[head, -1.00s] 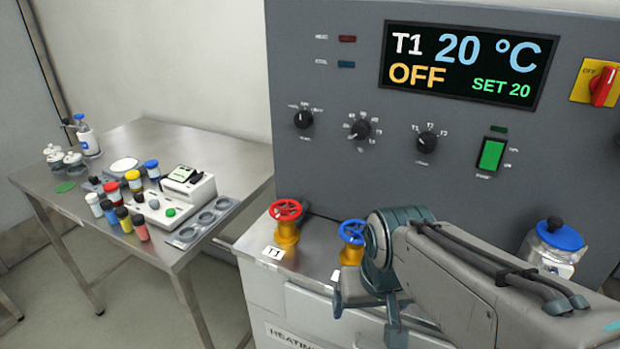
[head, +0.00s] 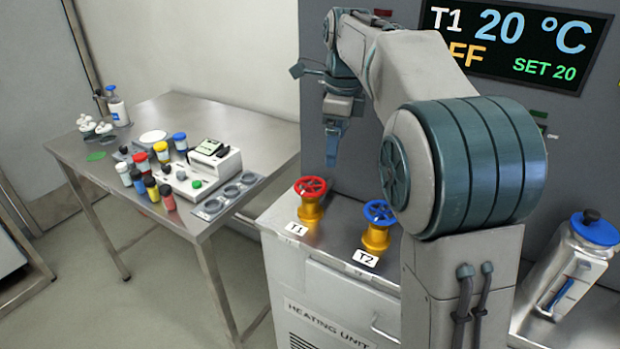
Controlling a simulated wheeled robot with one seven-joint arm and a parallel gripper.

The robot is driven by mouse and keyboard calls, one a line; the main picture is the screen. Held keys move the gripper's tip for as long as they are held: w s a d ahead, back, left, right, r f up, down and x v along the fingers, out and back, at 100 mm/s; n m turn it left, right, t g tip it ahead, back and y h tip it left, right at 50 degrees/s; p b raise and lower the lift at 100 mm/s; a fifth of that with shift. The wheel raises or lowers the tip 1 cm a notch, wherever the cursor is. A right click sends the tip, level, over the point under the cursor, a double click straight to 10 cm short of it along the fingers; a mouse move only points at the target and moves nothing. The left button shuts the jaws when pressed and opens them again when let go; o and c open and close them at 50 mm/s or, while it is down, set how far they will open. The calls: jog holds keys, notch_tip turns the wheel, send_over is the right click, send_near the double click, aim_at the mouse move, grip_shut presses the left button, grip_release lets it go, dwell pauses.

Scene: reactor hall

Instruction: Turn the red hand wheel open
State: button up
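The red hand wheel (head: 311,187) sits on a yellow valve body (head: 310,209) at the front left of the heating unit, beside a label reading T1. My gripper (head: 332,150) hangs above the red wheel and slightly to its right in the picture, pointing down and apart from it. Its fingers are seen nearly edge-on, so I cannot tell whether they are open or shut. Nothing shows held in it. The red wheel is in full view.
A blue hand wheel (head: 380,212) on a yellow valve, labelled T2, stands close to the right. A grey control panel rises behind. A jar with a blue lid (head: 582,255) stands at the right. A steel table (head: 95,150) with bottles and small instruments is at the left.

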aim_at(311, 184)
jog(key=w+a+m, duration=0.5)
jog(key=m, duration=0.1)
jog(key=shift+g+h, duration=0.3)
notch_tip(311, 184, down, 13)
jog(key=b, duration=0.2)
jog(key=shift+s+f+b, duration=0.1)
jog(key=shift+f+b, duration=0.05)
jog(key=shift+b, duration=0.2)
jog(key=c, duration=1)
